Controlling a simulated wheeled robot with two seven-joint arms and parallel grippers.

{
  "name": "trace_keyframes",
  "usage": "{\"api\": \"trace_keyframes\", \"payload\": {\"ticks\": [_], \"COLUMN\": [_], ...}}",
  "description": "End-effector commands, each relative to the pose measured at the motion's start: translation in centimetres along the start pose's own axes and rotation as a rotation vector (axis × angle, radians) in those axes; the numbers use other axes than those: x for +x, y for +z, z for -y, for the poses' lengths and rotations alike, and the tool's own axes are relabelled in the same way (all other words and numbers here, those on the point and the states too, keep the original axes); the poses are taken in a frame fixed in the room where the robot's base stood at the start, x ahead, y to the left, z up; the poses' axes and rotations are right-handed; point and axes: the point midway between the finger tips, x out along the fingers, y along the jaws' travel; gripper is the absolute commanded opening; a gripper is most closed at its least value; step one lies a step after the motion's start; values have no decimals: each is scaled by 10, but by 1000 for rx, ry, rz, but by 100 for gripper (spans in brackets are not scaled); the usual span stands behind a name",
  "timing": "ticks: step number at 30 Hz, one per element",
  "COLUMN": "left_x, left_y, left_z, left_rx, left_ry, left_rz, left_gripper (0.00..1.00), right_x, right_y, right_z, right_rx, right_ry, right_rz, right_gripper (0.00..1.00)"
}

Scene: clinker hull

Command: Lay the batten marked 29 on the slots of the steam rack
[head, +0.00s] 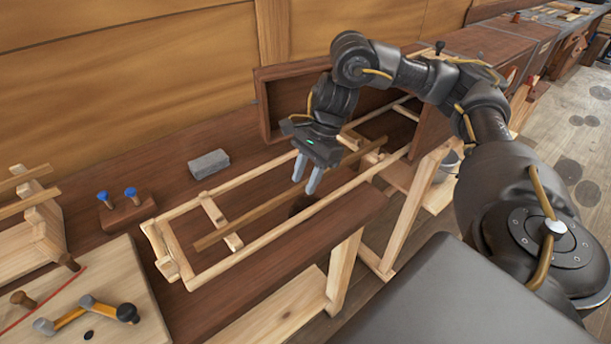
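A long thin brown batten (240,223) lies lengthwise inside a pale wooden frame, which looks like the steam rack (190,208). Its near end appears to rest over a crosspiece (218,220) of the rack. No number is readable on it. My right gripper (304,187) points down over the middle of the batten. Its two grey fingers stand apart, one on either side of the batten as seen here, with a visible gap. Whether they touch the batten is not clear. The batten's far end runs toward the box opening. My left gripper is not in view.
A dark wooden box (262,104) stands open behind the rack. A grey block (208,164) and a holder with blue-topped pegs (127,212) sit on the bench. A pale stand (38,232) with battens is at left.

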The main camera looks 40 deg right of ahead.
Motion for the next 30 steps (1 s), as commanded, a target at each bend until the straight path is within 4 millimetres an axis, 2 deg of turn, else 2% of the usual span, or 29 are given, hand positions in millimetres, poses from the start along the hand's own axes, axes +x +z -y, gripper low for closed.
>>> {"api": "trace_keyframes", "payload": {"ticks": [8,11,21,25,30], "left_x": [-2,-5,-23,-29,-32], "left_y": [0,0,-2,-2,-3], "left_z": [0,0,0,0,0], "left_rx": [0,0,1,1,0], "left_ry": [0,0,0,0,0], "left_rz": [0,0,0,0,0], "left_gripper": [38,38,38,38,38], "right_x": [-7,-20,-82,-98,-107], "right_y": [0,1,1,1,0], "right_z": [0,1,1,1,0], "right_rx": [0,0,0,1,0], "right_ry": [-1,-4,-5,-3,0], "right_rz": [-1,-1,0,0,0], "right_gripper": [36,36,36,36,36]}}
